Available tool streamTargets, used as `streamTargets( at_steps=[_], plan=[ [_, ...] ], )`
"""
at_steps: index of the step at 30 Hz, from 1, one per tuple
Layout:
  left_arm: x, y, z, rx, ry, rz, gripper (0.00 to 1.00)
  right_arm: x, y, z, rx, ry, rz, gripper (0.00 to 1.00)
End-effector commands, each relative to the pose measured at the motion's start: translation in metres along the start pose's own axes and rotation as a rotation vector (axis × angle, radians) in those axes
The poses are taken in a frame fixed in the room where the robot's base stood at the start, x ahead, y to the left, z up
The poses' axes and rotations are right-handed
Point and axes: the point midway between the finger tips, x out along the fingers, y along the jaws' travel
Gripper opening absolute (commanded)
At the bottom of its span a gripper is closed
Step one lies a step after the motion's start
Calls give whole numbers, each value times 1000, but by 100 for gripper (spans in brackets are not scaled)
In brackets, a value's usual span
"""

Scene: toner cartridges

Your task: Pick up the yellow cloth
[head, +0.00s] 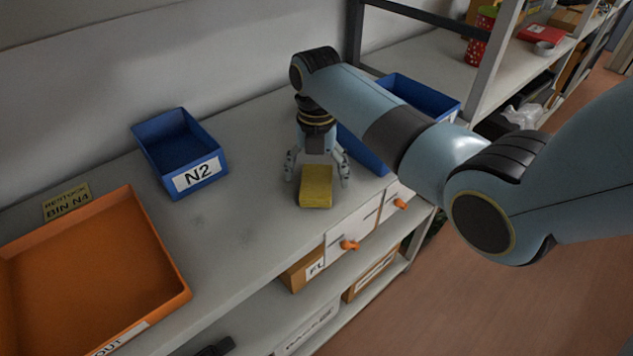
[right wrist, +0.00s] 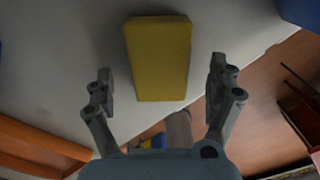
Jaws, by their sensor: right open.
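The yellow cloth (head: 316,187) is a folded, block-shaped piece lying on the grey bench top near its front edge. It also shows in the right wrist view (right wrist: 159,58), at the top middle, ahead of the fingers. My right gripper (head: 317,178) is open above the cloth, with one finger on each side of it in the head view. In the right wrist view the fingers (right wrist: 160,88) are spread wider than the cloth, and nothing is between their tips and touching them. My left gripper is not in view.
A blue bin labelled N2 (head: 187,160) stands left of the cloth. An orange tray (head: 178,284) is at the left front. Other blue bins (head: 425,94) stand behind my right arm. A yellow note (head: 67,201) lies at the left. Bench between is clear.

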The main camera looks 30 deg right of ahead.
Motion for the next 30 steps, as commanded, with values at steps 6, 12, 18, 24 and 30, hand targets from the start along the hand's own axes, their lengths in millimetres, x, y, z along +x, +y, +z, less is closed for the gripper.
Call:
streamTargets(
  at_steps=[6,12,18,24,30],
  plan=[
    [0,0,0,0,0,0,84,13,0,0,0,-1,1,89],
    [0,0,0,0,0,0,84,12,0,0,0,-1,1,80],
    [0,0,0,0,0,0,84,12,0,0,0,-1,1,54],
    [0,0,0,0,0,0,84,12,0,0,0,-1,1,34],
    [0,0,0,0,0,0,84,11,0,0,0,-2,2,34]
  ],
)
